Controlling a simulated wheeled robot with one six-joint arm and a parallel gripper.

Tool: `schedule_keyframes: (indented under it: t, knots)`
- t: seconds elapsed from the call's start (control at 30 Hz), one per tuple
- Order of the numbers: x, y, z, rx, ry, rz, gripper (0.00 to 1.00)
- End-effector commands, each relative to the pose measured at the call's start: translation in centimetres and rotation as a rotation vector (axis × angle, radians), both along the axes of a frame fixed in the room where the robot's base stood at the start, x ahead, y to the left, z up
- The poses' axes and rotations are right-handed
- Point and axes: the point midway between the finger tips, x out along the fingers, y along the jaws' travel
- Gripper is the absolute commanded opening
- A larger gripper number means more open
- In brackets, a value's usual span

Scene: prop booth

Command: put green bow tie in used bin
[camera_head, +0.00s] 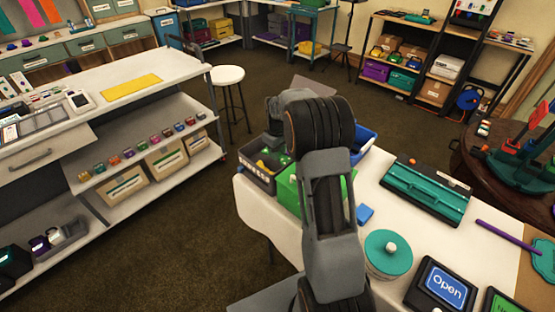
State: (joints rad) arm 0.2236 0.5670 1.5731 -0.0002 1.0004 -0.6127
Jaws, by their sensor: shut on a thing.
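My gripper (275,138) is at the far end of my arm, pointing down over a dark grey bin (257,179) at the table's far left corner. It is small and partly hidden by my wrist, and it is shut on a green thing with pale spots (284,160), which looks like the green bow tie. The bow tie is at the bin's opening; I cannot tell whether it touches the contents. The dark bin has white lettering too small to read surely, and yellow and green pieces lie inside. A green bin (287,193) and a blue bin (368,137) stand beside it, partly behind my arm.
The white-covered table (256,211) also holds a teal tool tray (428,190), a round teal-lidded tin (388,253), a small blue block (364,214) and an "Open" sign (445,284). A white shelf cart (110,95) stands left, a stool (227,75) behind. Floor between is clear.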

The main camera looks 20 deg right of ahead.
Motion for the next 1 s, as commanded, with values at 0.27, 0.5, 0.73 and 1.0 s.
schedule_keyframes:
  t: [0.27,0.5,0.73,1.0]
  knots:
    - [-0.1,0.0,-3.0,0.001,0.004,0.0,0.07]
    - [0.0,0.0,-3.7,0.0,0.0,0.0,0.07]
    - [0.0,0.0,-4.1,0.001,0.001,0.0,0.07]
    - [0.0,0.0,-3.9,0.0,0.001,0.0,0.55]
